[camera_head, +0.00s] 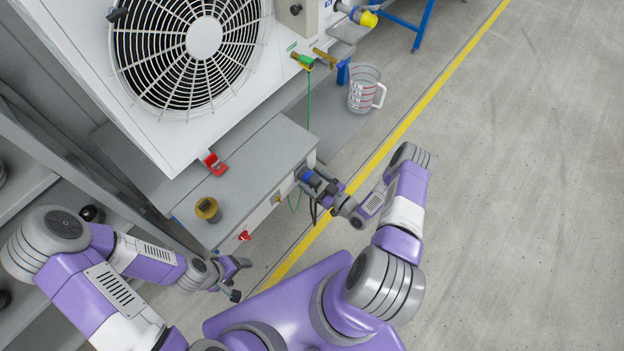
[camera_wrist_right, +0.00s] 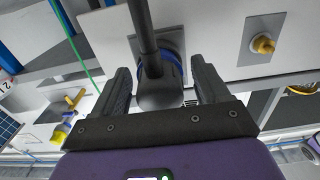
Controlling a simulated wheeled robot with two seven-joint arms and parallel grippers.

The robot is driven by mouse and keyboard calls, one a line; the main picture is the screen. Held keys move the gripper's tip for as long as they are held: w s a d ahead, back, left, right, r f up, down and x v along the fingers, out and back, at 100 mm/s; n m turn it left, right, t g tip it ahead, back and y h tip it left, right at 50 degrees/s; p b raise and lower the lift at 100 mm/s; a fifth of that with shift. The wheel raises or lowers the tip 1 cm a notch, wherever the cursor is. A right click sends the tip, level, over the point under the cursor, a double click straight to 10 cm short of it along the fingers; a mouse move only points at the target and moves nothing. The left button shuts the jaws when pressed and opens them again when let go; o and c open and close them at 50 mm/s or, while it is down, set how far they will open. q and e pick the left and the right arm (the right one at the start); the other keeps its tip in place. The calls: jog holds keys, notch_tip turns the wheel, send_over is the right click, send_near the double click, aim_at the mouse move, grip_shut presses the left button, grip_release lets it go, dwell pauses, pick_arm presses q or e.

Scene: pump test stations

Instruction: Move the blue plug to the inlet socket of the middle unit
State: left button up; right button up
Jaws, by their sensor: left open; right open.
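The blue plug (camera_head: 306,175) is at the front face of the grey box under the fan unit. In the right wrist view it is a dark body with a blue ring (camera_wrist_right: 176,57) against a square plate, with a thick black cable over it. My right gripper (camera_head: 326,190) is open, its fingers (camera_wrist_right: 164,88) on either side of the plug with visible gaps. My left gripper (camera_head: 238,280) is open and empty in front of the box's lower end. I cannot tell which socket is the inlet of the middle unit.
A yellow fitting (camera_wrist_right: 263,45) is on a plate beside the plug. The grey box (camera_head: 255,170) carries a brass cap (camera_head: 208,208) and a red part (camera_head: 244,236). A measuring jug (camera_head: 364,90) stands beyond, near a green cable (camera_head: 308,100). The floor at right is clear.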

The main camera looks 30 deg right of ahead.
aim_at(320, 185)
grip_shut()
jog(key=shift+v, duration=3.05)
